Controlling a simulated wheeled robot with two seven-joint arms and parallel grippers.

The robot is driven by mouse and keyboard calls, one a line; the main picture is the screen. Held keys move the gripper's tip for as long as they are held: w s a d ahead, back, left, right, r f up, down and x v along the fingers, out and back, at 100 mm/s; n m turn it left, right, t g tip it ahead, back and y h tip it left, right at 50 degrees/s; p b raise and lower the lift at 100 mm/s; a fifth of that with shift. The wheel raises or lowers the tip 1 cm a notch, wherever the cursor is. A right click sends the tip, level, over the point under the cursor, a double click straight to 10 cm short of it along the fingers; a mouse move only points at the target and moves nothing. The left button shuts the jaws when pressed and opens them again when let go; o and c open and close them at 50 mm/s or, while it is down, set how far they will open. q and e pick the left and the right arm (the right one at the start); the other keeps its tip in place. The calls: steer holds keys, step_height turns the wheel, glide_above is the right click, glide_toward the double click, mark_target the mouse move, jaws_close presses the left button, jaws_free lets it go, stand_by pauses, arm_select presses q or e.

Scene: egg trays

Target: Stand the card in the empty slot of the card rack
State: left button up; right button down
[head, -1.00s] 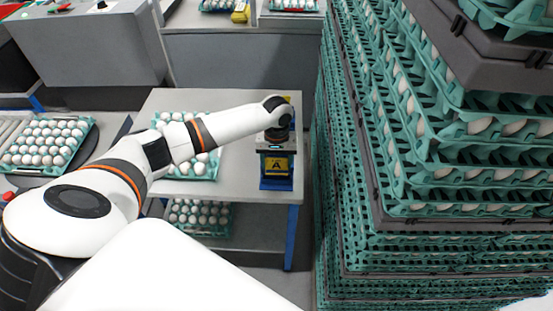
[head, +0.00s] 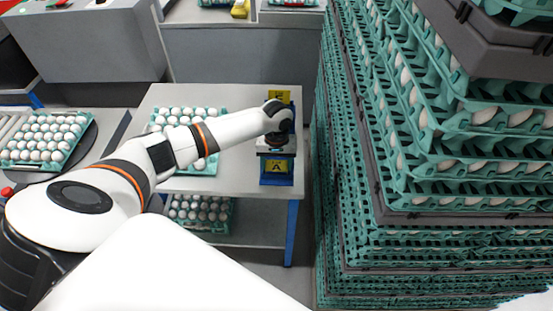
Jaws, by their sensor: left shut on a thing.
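The blue card rack (head: 277,182) stands at the right end of the grey table. A yellow card with a black mark (head: 279,166) shows at its near end, just below my left gripper. Another yellow card with a black mark (head: 279,97) shows at the far end, beyond my wrist. My left gripper (head: 275,152) points down over the rack and is shut on a card. I cannot tell whether the near yellow card is the held one. My wrist hides the rack's middle and the empty slot. My right gripper is not in view.
An egg tray (head: 207,167) lies on the table (head: 240,182) left of the rack, under my left forearm. Another egg tray (head: 230,222) is on the lower shelf. Tall teal egg-tray stacks (head: 345,190) stand close on the right.

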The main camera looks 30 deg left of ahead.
arm_select(q)
steer(key=shift+f, duration=0.1)
steer(key=o, duration=1)
steer(key=shift+o, duration=0.2)
